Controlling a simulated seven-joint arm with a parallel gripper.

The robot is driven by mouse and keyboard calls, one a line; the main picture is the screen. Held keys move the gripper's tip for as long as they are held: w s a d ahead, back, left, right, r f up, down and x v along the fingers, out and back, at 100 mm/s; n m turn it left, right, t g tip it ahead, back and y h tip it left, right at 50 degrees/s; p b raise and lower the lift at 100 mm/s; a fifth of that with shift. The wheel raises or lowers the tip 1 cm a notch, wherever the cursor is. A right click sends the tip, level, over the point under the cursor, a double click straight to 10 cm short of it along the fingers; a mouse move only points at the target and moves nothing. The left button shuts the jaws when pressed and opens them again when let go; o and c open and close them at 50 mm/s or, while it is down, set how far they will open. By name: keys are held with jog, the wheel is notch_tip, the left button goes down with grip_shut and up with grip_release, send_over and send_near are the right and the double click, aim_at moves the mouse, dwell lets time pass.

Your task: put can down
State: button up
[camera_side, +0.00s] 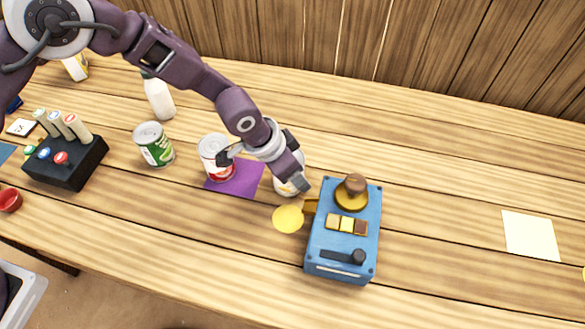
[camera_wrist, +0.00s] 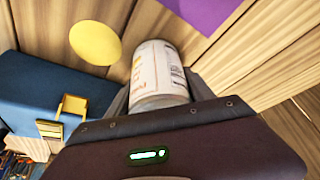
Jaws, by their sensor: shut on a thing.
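My gripper (camera_side: 283,172) is shut on a white-labelled can (camera_wrist: 158,72). In the side view this can (camera_side: 287,188) is mostly hidden behind my gripper, between the purple mat (camera_side: 238,181) and the blue device (camera_side: 342,262). I cannot tell whether its base touches the table. In the wrist view it lies between the fingers, with the purple mat (camera_wrist: 203,12) beyond it. A red and white can (camera_side: 214,152) stands at the mat's left part, partly behind a dark part of my gripper. A green-labelled can (camera_side: 154,146) stands further left.
A yellow disc (camera_side: 288,218) juts from the blue device's left side, close to the held can. A white bottle (camera_side: 158,97) stands behind the cans. A black box with levers and buttons (camera_side: 77,172) is at left. A pale sheet (camera_side: 530,235) lies at right, with bare table between.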

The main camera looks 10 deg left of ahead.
jog(key=o, duration=1.8)
jog(key=shift+f, duration=0.1)
jog(key=v, duration=1.2)
